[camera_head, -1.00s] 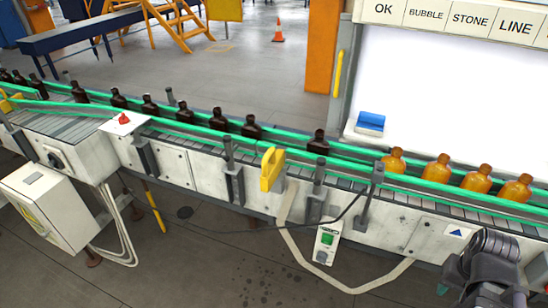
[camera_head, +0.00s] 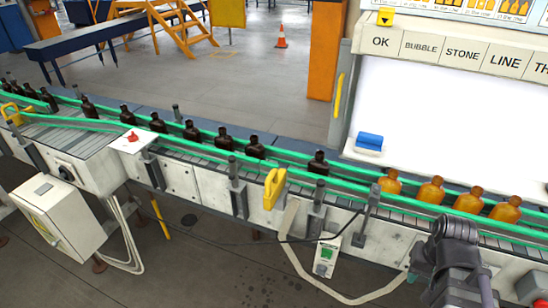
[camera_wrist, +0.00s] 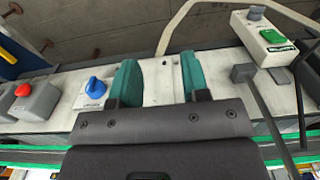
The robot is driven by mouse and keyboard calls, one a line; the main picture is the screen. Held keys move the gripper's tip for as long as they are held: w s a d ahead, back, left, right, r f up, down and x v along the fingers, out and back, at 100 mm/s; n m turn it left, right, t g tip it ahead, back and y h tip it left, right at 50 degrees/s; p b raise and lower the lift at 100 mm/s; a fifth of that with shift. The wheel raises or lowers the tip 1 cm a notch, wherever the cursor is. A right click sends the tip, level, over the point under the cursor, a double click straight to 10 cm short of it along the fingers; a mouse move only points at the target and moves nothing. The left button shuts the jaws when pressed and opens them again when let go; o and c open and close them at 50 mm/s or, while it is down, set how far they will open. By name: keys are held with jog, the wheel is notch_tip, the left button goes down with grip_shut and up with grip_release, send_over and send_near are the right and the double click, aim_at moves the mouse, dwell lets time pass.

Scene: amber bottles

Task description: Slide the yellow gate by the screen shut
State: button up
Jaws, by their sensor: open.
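The yellow gate (camera_head: 274,188) is a small upright yellow piece on the near side of the conveyor, left of and below the bright white screen (camera_head: 440,110). It sits by the near green rail, between two grey posts. My dark arm shows at the lower right of the head view, to the right of the gate and apart from it. My gripper (camera_wrist: 158,75) has two teal fingers, spread apart and empty in the wrist view. The gate cannot be made out in the wrist view.
Dark bottles (camera_head: 255,147) and amber bottles (camera_head: 432,190) stand on the conveyor between green rails. Another yellow piece (camera_head: 13,113) is at the far left. A green-button box (camera_head: 327,257) hangs below the conveyor; a blue knob (camera_wrist: 95,86) is near my fingers in the wrist view.

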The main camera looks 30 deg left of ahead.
jog(key=w+a+r+n+p, duration=0.2)
jog(key=a+r+p, duration=0.3)
jog(key=a+r, duration=0.45)
notch_tip(320, 180, up, 13)
jog(key=m+y+p, duration=0.2)
jog(key=p, duration=1)
send_over(272, 174)
jog(key=d, duration=0.2)
jog(key=f+b, duration=0.3)
jog(key=a+f+b, duration=0.1)
jog(key=f+b, duration=0.2)
jog(key=f, duration=0.1)
jog(key=a+f+b, duration=0.1)
jog(key=f+b, duration=0.2)
jog(key=b, duration=0.1)
jog(key=shift+f, duration=0.3)
jog(key=shift+d+r, duration=0.1)
jog(key=shift+r, duration=0.05)
grip_shut()
